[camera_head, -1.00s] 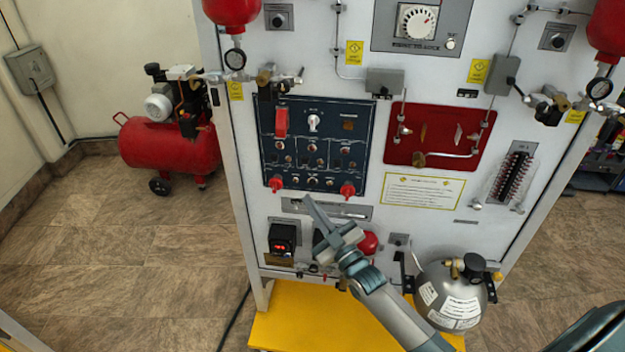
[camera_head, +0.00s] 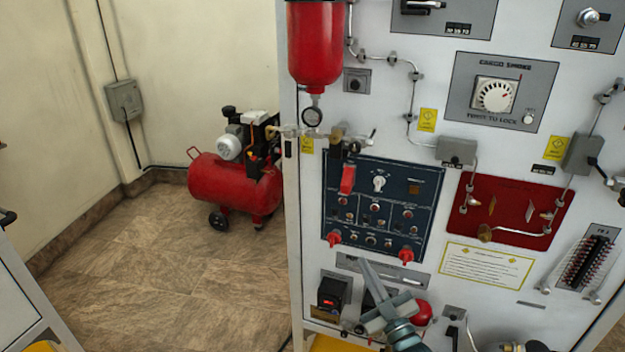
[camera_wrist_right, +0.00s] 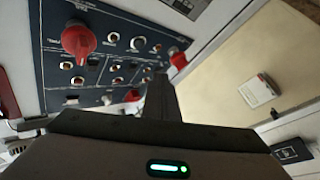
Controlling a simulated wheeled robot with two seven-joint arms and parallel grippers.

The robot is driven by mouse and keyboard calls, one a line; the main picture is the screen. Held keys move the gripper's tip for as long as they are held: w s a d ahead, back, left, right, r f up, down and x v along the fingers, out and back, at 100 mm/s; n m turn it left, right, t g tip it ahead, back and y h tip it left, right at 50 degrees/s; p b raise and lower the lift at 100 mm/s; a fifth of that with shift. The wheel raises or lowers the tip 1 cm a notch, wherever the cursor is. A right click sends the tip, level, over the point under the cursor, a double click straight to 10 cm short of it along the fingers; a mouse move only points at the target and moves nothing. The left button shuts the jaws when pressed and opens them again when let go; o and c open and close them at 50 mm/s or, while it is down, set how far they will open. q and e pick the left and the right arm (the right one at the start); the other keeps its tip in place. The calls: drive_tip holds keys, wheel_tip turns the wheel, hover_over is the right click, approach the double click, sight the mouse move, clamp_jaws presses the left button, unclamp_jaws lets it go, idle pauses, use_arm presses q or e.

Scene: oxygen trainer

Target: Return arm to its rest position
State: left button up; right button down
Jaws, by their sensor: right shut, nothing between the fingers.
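My right gripper (camera_head: 368,275) is shut and empty in the head view, in front of the lower part of the white trainer panel. Its fingers point up and left, just below the dark blue control panel (camera_head: 408,190) with its red and metal knobs. In the right wrist view the closed fingers (camera_wrist_right: 160,85) stand in the middle, with the blue panel (camera_wrist_right: 60,60) and red knobs behind them. I cannot tell how far the fingertips are from the panel. My left gripper does not show in either view.
A red compressor (camera_head: 236,185) stands on the tiled floor to the left. A red cylinder (camera_head: 316,45) hangs on the panel's left edge. A red plate with pipes (camera_head: 510,205) is right of the blue panel.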

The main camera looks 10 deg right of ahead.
drive_tip(key=s+f+m+g+h, duration=0.1)
drive_tip(key=s+f+g, duration=0.1)
drive_tip(key=f, duration=0.8)
drive_tip(key=s+f+m+g, duration=0.1)
drive_tip(key=s+f+g, duration=0.15)
drive_tip(key=f, duration=0.85)
drive_tip(key=s+f+m+g+h, duration=0.1)
drive_tip(key=s+f+g, duration=0.2)
drive_tip(key=s+f, duration=0.6)
drive_tip(key=s+f+g, duration=0.3)
drive_tip(key=s+f, duration=0.2)
drive_tip(key=f, duration=0.8)
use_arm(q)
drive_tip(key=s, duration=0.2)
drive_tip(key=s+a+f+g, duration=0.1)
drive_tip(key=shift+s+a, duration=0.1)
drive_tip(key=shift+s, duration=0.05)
use_arm(e)
drive_tip(key=s+a+f+g, duration=0.1)
drive_tip(key=s+f+g, duration=0.2)
drive_tip(key=s, duration=1)
drive_tip(key=s+f+m+g+h, duration=0.1)
drive_tip(key=s+f+g, duration=0.2)
drive_tip(key=s+f, duration=0.6)
drive_tip(key=s+a+f+m+g, duration=0.1)
drive_tip(key=s+f+g, duration=0.2)
drive_tip(key=s, duration=1.5)
wheel_tip(320, 180, down, 4)
drive_tip(key=shift+a+r+g, duration=0.15)
drive_tip(key=shift+a+g, duration=0.2)
